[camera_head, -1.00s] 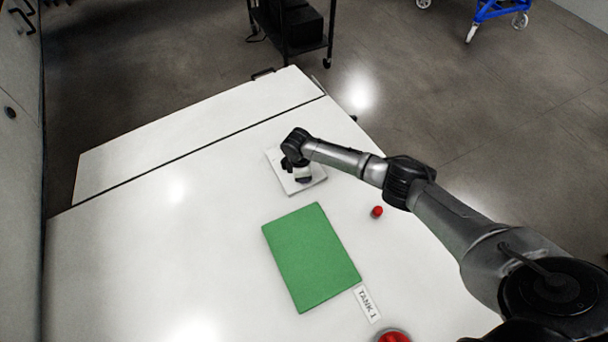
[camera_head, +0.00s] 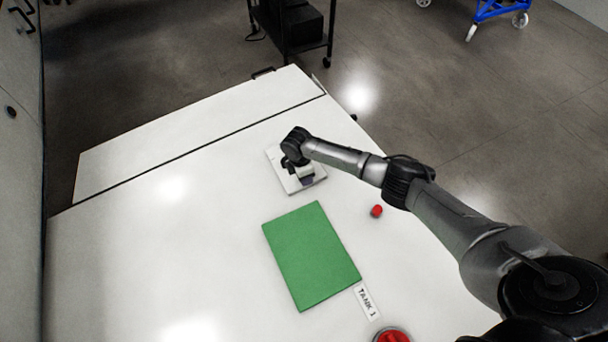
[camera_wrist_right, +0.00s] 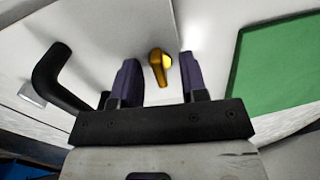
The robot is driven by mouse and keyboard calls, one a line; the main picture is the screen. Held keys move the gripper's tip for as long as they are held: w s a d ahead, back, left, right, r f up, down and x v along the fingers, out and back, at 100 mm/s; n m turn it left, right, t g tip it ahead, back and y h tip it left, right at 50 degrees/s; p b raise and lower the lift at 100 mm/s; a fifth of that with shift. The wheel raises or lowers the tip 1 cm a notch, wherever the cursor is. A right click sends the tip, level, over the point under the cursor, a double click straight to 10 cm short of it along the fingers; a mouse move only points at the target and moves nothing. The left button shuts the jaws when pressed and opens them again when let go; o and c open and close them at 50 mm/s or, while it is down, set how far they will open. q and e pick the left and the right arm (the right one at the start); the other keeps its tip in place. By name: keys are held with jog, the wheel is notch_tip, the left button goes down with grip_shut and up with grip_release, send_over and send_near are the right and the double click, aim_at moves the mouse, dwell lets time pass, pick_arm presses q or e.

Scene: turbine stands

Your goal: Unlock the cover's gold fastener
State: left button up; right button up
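The gold fastener (camera_wrist_right: 158,66) shows in the right wrist view, on a white surface between my two dark finger pads and touching neither as far as I can see. My right gripper (camera_wrist_right: 158,78) is open around it. In the head view the right gripper (camera_head: 306,180) hangs over the white cover (camera_head: 281,160), a small square plate on the table; the fastener is hidden there by the wrist. A black handle (camera_wrist_right: 62,78) stands at left in the wrist view. My left gripper is not in view.
A green mat (camera_head: 311,256) lies in front of the cover on the white table (camera_head: 130,260). A red knob (camera_head: 376,211) is to the right, a red button (camera_head: 393,336) and a TANK 1 label (camera_head: 367,301) nearer. The table's left is clear.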

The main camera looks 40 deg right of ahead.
jog(key=shift+o, duration=0.8)
jog(key=shift+r+p, duration=0.6)
jog(key=shift+r, duration=0.05)
jog(key=shift+w+a+r+p, duration=0.1)
jog(key=shift+w+r+p, duration=0.1)
jog(key=shift+r+p, duration=0.65)
jog(key=shift+w+r+p, duration=0.15)
jog(key=shift+r+p, duration=0.5)
jog(key=shift+r, duration=0.35)
